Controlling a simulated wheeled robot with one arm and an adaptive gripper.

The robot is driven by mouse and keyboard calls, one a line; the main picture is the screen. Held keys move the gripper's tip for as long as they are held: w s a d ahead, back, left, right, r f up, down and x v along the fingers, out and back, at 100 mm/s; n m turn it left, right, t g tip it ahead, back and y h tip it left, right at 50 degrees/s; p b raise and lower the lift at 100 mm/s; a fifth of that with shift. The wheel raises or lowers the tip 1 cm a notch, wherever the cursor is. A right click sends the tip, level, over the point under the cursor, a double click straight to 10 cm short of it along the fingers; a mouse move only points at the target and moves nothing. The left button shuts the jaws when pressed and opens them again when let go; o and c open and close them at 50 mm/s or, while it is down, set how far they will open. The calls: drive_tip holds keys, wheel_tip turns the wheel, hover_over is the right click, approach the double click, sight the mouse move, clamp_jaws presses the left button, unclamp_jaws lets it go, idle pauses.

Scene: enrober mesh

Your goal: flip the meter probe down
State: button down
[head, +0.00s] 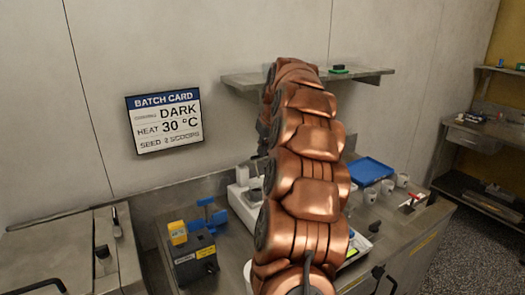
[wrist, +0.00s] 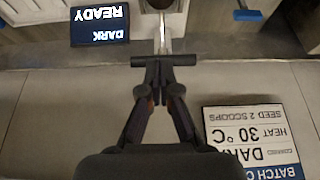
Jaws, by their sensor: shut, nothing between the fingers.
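In the wrist view, which looks upside down, my gripper (wrist: 165,62) is shut, with its dark fingertips together and nothing between them. A thin pale metal piece (wrist: 162,38) lies just beyond the fingertips; I cannot tell whether it is the meter probe or whether they touch it. A dark screen (wrist: 100,25) reading DARK READY is to its left. In the head view my copper arm covers the middle and hides my gripper. No meter probe can be picked out there for sure.
A batch card (head: 164,122) hangs on the wall. The counter holds a yellow-and-black device (head: 193,260), a blue bracket (head: 207,216), a white machine (head: 243,205), a blue tray (head: 370,171) and white cups (head: 387,186). A wall shelf (head: 365,77) is behind my arm.

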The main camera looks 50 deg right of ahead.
drive_tip(key=shift+s+f, duration=0.15)
drive_tip(key=shift+f, duration=0.1)
drive_tip(key=s+f+t+h+b, duration=0.1)
drive_tip(key=f+b, duration=0.4)
drive_tip(key=b, duration=0.5)
drive_tip(key=s+a+f+t+h+b, duration=0.1)
drive_tip(key=s+f+t+b, duration=0.2)
drive_tip(key=b, duration=0.7)
wheel_tip(320, 180, down, 2)
drive_tip(key=shift+a+f+t, duration=0.1)
drive_tip(key=shift+a+t, duration=0.1)
drive_tip(key=shift+t, duration=0.9)
drive_tip(key=shift+s, duration=0.1)
